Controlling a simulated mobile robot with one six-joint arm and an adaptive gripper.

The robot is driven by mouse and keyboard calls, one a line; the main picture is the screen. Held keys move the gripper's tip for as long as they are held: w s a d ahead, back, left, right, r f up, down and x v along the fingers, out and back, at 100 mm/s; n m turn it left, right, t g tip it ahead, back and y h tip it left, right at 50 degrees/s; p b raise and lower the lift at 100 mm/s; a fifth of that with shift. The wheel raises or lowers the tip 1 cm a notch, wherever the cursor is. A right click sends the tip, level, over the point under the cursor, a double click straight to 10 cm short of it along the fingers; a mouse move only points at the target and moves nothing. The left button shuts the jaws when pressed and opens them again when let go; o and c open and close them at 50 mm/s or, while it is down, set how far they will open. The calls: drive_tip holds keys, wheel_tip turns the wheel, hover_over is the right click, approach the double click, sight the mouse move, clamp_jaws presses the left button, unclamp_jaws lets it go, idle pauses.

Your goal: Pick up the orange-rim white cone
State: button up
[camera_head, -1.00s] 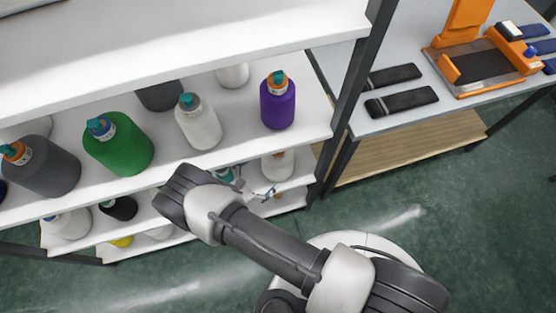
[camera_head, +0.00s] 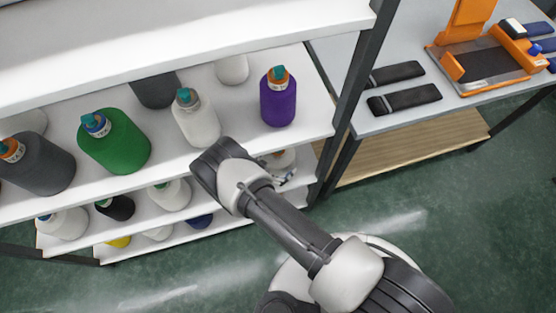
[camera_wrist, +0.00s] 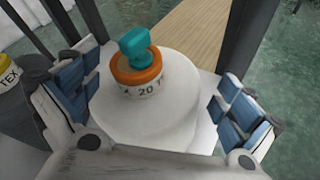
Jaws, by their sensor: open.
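The orange-rim white cone (camera_wrist: 150,110) fills the middle of the wrist view. It has an orange band, a white label reading 20 and a teal top piece. My gripper (camera_wrist: 152,112) is open, with one blue-padded finger on the left of the cone and the other on the right. I cannot tell whether either pad touches it. In the head view the cone (camera_head: 281,157) shows only in part on the lower shelf, behind my arm. A finger of my gripper (camera_head: 288,178) shows just in front of it there.
A grey cone labelled TEX (camera_wrist: 14,98) stands left of my gripper. Above, the shelf holds a purple cone (camera_head: 278,102), a white cone (camera_head: 197,122) and a green cone (camera_head: 115,145). A dark shelf post (camera_head: 352,95) stands to the right.

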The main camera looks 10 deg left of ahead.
drive_tip(key=shift+c, duration=0.4)
drive_tip(key=shift+r, duration=0.1)
drive_tip(key=c, duration=1.9)
